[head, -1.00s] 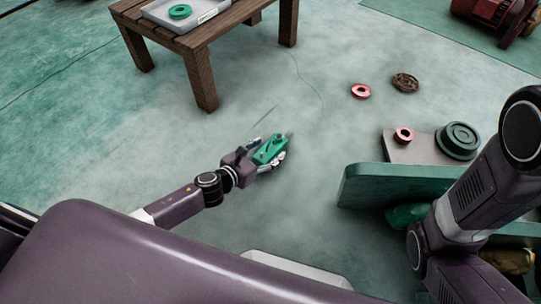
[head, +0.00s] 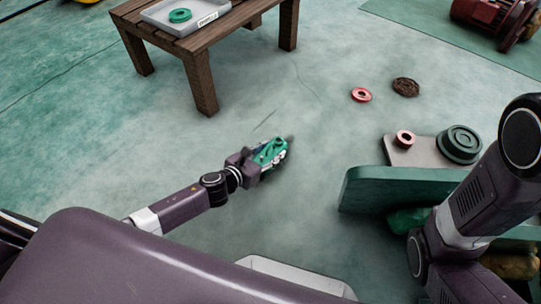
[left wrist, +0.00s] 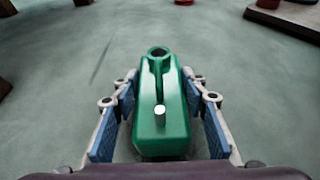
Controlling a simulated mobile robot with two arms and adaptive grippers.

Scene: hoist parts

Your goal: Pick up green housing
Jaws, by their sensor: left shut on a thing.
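The green housing (head: 268,153) is in my left gripper (head: 272,157), near the middle of the head view, with bare floor around it. In the left wrist view the housing (left wrist: 162,110) is a long green block with a round hole at its far end and a pale pin on top. It lies between the two blue-padded fingers of my left gripper (left wrist: 160,118), which is shut on it. Whether the housing touches the floor cannot be told. My right gripper is not in view; only part of my right arm shows at the right.
A wooden table (head: 203,92) at the back left bears a grey tray (head: 160,22) with a green ring (head: 180,15). A red ring (head: 361,95) and a brown part (head: 405,87) lie on the floor. A green bench (head: 400,185) stands at the right.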

